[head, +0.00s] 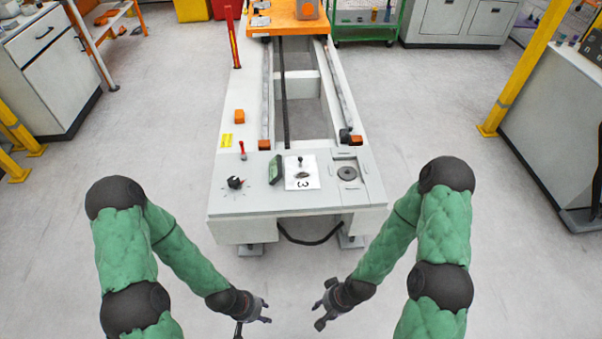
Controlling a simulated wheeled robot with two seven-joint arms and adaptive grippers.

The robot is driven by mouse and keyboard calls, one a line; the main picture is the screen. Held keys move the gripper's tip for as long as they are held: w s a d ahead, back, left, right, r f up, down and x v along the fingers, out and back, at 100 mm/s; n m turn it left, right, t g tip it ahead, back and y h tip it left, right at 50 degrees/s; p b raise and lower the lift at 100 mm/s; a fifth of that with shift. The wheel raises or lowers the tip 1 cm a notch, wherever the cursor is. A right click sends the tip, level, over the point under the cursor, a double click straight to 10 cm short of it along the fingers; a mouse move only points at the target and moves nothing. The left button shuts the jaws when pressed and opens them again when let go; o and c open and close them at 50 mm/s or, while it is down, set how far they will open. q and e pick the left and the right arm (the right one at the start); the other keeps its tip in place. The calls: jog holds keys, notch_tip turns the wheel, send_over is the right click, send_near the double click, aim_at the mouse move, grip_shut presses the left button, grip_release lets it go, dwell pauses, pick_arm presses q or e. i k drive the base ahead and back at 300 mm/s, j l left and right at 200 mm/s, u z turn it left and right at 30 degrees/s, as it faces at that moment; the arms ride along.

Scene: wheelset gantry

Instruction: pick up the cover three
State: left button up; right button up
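The cover three (302,172) is a white square plate with a dark "3" and a small dark knob on top. It lies flat on the grey top of the gantry's near end (240,204), between a dark green display and a round dark fitting. My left gripper (266,313) is in front of the gantry, below the picture's middle, with its fingers apart and nothing seen between them. My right gripper (320,312) is a little to its right, also with fingers apart and empty. Both are well short of the cover and touch nothing.
A black knob (235,183), a red lever (242,150) and the green display (275,169) stand left of the cover. The round fitting (347,173) lies to its right. A black cable (310,240) hangs under the front edge. The floor on both sides is clear.

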aim_at(301, 172)
jog(key=u, duration=0.4)
jog(key=i+l+u, duration=0.15)
jog(key=l+u, duration=0.25)
jog(key=i+l+u, duration=0.15)
jog(key=l+u, duration=0.15)
jog(key=u, duration=0.15)
jog(key=l+u, duration=0.4)
jog(key=l, duration=1)
jog(key=i, duration=0.05)
